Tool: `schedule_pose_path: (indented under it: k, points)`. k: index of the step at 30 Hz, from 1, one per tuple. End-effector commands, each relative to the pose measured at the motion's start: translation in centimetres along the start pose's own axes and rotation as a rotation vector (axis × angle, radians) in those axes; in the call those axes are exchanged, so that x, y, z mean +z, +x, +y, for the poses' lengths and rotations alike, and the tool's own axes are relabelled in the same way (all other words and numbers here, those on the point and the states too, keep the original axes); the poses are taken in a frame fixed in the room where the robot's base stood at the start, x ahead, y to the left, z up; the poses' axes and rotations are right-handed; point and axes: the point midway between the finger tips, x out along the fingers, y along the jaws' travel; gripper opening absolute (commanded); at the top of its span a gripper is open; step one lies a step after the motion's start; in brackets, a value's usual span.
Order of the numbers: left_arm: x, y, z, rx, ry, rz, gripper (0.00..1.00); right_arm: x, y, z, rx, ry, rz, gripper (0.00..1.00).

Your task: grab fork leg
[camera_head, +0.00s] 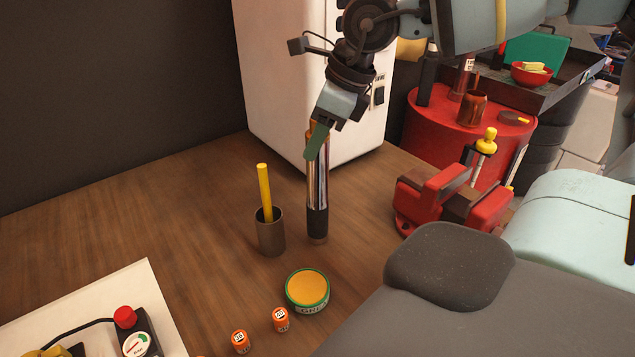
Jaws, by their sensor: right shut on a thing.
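The fork leg (317,190) is an upright tube with a shiny chrome middle, a dark lower part and an orange-brown top end. It is behind and to the right of a small metal cup. My right gripper (317,140) comes down from above and is shut on the fork leg near its top, with a green finger in front of it. The finger hides part of the upper tube. I cannot tell whether its lower end touches the wooden table (190,220). My left gripper is not in view.
The cup (271,238) with a yellow stick is close by on the left. A round green-and-orange tin (307,290) and small orange pots (281,319) are in front. A red vise (432,195) is right; a white cabinet (290,80) stands behind.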

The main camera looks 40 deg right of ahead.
Motion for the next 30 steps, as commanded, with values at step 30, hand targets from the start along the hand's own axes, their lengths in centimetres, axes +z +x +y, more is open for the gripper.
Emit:
schedule_pose_path:
  k: [30]
  points:
    - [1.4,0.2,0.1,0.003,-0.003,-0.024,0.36,1.6,-3.5,-0.1,-0.005,-0.001,-0.01,0.0]
